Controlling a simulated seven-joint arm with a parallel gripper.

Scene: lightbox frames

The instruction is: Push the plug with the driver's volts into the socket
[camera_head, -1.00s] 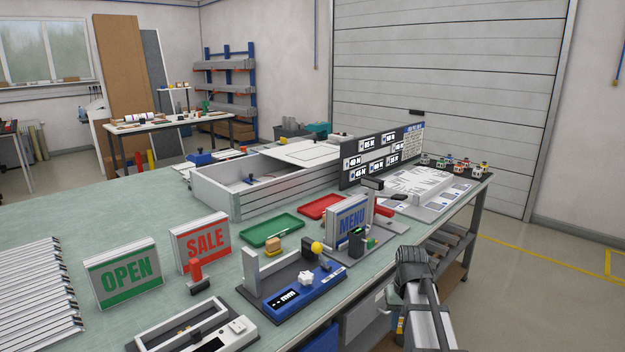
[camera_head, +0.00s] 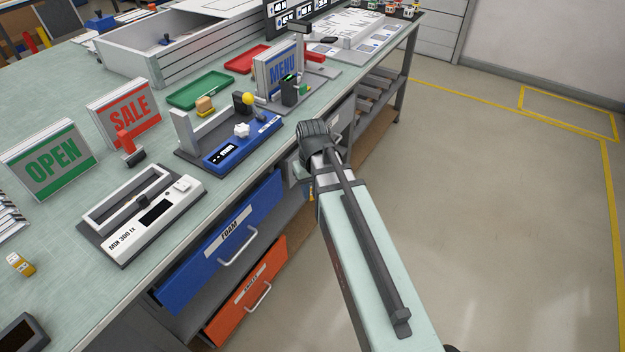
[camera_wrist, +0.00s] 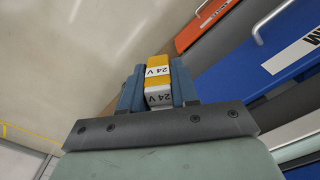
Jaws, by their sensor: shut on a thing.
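My gripper (camera_wrist: 157,76) is shut on a plug (camera_wrist: 158,96) in the wrist view. In the head view my arm hangs beside the bench's front edge and mostly hides the gripper. A similar small yellow and white block (camera_head: 20,264) lies on the bench at the far left. I cannot make out the driver's label or which part is the socket.
A white tester (camera_head: 140,220) marked "MIN 300 lx" and a blue unit (camera_head: 243,147) with knobs stand along the bench edge. OPEN (camera_head: 52,160) and SALE (camera_head: 125,112) signs stand behind. Blue (camera_head: 222,250) and orange (camera_head: 250,290) drawer fronts are below. Open floor lies at right.

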